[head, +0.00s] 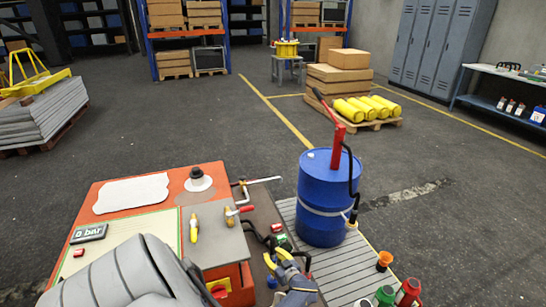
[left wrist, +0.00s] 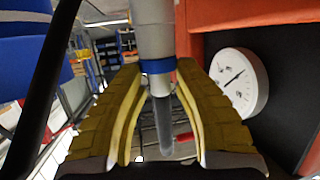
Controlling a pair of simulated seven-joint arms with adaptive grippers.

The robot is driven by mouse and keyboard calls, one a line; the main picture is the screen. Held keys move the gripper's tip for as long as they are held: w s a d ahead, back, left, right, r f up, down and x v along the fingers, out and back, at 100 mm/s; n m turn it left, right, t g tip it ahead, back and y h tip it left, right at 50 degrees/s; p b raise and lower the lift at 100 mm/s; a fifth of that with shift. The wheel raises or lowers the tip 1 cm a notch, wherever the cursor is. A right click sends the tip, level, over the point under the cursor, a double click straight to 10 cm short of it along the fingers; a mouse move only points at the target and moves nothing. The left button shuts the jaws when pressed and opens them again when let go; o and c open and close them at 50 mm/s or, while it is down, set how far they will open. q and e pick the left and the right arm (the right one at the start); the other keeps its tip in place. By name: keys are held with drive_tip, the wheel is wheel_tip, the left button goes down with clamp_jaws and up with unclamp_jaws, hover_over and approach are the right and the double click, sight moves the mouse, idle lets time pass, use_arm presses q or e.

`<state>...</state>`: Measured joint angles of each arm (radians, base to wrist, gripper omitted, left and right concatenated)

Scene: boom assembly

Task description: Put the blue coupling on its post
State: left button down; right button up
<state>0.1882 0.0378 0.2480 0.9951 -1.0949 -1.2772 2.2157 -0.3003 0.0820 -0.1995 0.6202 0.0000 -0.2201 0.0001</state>
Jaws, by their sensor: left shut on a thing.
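My left gripper (head: 277,260) has yellow fingers and is at the bottom middle of the head view, beside the right side of the orange cabinet (head: 160,180). In the left wrist view its ribbed fingers (left wrist: 160,105) are closed around a grey cylindrical part with a blue band (left wrist: 158,66), which looks like the blue coupling. A dark narrower end extends between the fingers. In the head view a small blue piece (head: 272,282) shows beside the gripper; I cannot tell if it is the same part. I cannot make out the coupling's post. My right gripper is not in view.
A blue drum (head: 322,200) with a red-handled pump stands right of the gripper. Black hoses and a green fitting (head: 281,238) lie just behind it. Red (head: 408,292) and green bottles and an orange cup (head: 384,261) stand at the lower right. A round dial (left wrist: 239,80) is near the fingers.

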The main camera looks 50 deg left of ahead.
use_arm(q)
drive_tip(key=shift+s+f, duration=0.1)
drive_tip(key=shift+f, duration=2.8)
drive_tip(key=shift+d, duration=0.1)
drive_tip(key=shift+r, duration=0.75)
idle(0.3)
drive_tip(key=shift+f, duration=1.15)
idle(0.6)
drive_tip(key=shift+r, duration=0.8)
idle(0.5)
drive_tip(key=shift+f, duration=0.15)
idle(0.8)
